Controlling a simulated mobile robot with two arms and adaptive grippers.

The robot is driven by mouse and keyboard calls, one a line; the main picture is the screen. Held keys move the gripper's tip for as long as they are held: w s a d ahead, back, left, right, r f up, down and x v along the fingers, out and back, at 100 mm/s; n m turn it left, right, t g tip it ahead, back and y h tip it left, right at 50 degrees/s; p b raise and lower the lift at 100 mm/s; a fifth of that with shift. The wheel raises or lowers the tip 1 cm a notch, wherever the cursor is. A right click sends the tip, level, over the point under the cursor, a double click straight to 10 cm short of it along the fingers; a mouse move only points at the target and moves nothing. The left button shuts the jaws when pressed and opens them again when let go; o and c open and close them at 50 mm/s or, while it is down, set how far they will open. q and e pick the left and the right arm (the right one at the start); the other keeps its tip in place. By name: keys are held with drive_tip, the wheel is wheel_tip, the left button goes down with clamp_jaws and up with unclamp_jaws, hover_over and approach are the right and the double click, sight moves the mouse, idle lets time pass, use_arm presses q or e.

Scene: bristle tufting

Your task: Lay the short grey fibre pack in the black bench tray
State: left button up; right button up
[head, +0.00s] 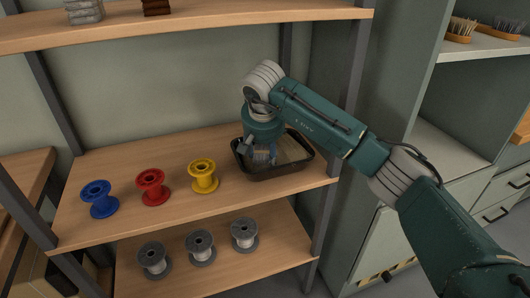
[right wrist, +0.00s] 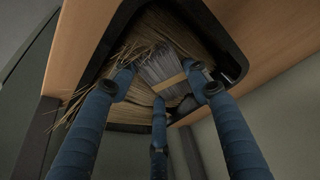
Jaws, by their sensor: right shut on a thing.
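A black tray (head: 287,173) stands on the middle shelf board, and its rim (right wrist: 215,22) also shows in the right wrist view. It holds tan fibres (head: 293,148). My right gripper (head: 263,157) points down into the tray. In the right wrist view its blue fingers (right wrist: 163,92) are shut on a grey fibre pack (right wrist: 160,66) with a tan band. The pack is among or just over the tan fibres (right wrist: 172,27); I cannot tell if it touches the tray's floor. My left gripper is not in view.
Blue (head: 100,200), red (head: 153,188) and yellow (head: 203,177) spools stand left of the tray. Grey spools (head: 200,248) stand on the board below. The upper board (head: 220,18) runs above. Brushes (head: 461,29) lie on the right cabinet.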

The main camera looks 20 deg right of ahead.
sight(264, 159)
drive_tip(key=o, duration=0.9)
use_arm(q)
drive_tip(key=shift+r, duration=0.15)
use_arm(e)
drive_tip(key=v, duration=0.6)
drive_tip(key=shift+r+p, duration=0.25)
drive_tip(key=shift+p, duration=0.15)
drive_tip(key=shift+s+r, duration=0.15)
drive_tip(key=shift+r, duration=0.2)
drive_tip(key=shift+s+r, duration=0.15)
drive_tip(key=shift+r, duration=0.05)
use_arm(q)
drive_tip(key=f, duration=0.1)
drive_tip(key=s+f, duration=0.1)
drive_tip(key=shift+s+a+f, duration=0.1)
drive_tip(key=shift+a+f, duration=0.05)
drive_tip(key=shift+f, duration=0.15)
